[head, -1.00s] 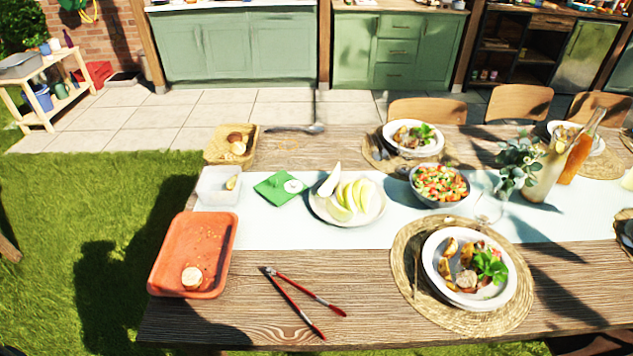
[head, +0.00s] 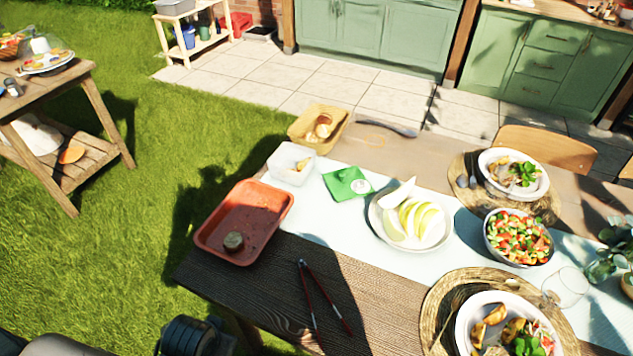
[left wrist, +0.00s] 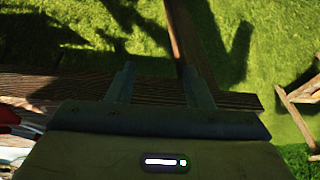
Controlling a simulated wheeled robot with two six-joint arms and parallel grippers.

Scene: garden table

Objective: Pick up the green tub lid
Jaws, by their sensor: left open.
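The green tub lid (head: 340,188) lies flat on the pale runner, between a clear tub (head: 276,168) and a plate of melon slices (head: 384,236). A small round whitish thing sits on its right part. My left gripper (left wrist: 158,82) shows in the left wrist view with its two fingers apart and nothing between them. Beyond the fingers are the wooden table edge and grass. The lid is not in that wrist view. In the head view only a dark part of my arm shows at the bottom left, well short of the lid. My right gripper is in neither view.
An orange tray (head: 218,222) with a round piece of food stands at the table's left edge. Red-handled tongs (head: 318,292) lie in front. A basket (head: 301,124) stands behind the tub. A salad bowl (head: 492,247) is right of the melon plate. A wooden side table (head: 92,108) stands on the grass.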

